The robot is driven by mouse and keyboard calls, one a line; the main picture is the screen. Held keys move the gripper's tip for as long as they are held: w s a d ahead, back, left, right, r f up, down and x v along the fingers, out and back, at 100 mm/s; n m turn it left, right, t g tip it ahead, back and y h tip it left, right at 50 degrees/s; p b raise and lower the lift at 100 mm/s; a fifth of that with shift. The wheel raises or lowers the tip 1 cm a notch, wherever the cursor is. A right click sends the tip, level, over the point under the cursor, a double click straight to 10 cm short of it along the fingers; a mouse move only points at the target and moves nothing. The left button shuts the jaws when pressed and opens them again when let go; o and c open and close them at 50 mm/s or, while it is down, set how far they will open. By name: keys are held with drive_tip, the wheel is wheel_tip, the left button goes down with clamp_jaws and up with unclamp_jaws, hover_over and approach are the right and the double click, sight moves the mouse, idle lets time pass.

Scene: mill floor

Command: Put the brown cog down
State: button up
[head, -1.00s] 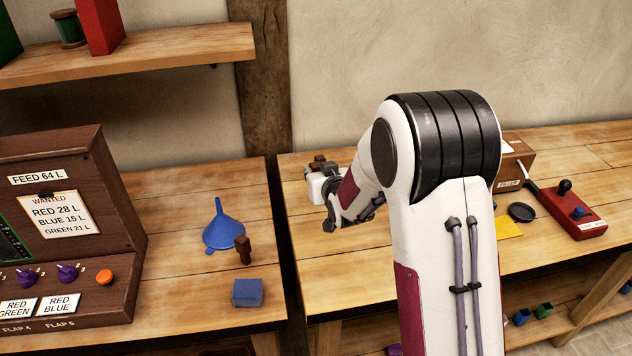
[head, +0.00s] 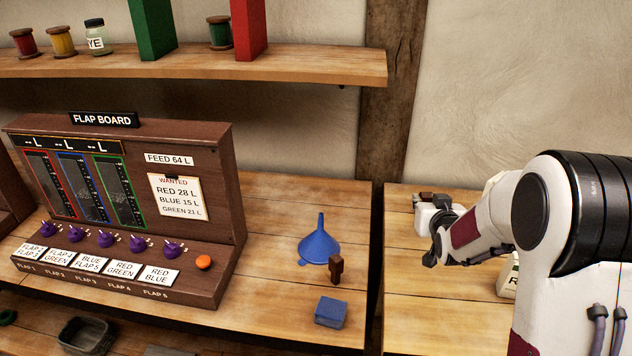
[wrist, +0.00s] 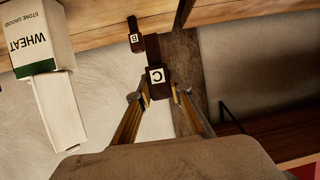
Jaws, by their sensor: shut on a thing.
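The brown cog (wrist: 153,55) is a dark brown block with a white label reading C. In the wrist view it stands between the fingertips of my gripper (wrist: 156,92), which is shut on it. In the head view my gripper (head: 431,208) is over the left part of the right bench, with a small brown part of the cog (head: 425,196) showing at its far end. Whether the cog touches anything below cannot be told. A second brown block (wrist: 135,38) with a label B is just beyond it in the wrist view.
The left bench holds the flap board (head: 125,210), a blue funnel (head: 320,243), a small brown piece (head: 336,269) and a blue block (head: 330,312). A gap and a post (head: 391,100) separate the benches. A WHEAT bag (wrist: 35,35) shows at left in the wrist view.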

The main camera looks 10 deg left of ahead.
drive_tip(key=w+a+n+y, duration=0.3)
drive_tip(key=a+n+y, duration=0.15)
drive_tip(key=a, duration=1.35)
drive_tip(key=n+g+y, duration=0.4)
hover_over(278, 236)
drive_tip(key=shift+r, duration=0.1)
wheel_tip(278, 236, down, 6)
drive_tip(key=shift+f, duration=0.2)
drive_tip(key=shift+f, duration=1.8)
drive_tip(key=shift+f, duration=0.15)
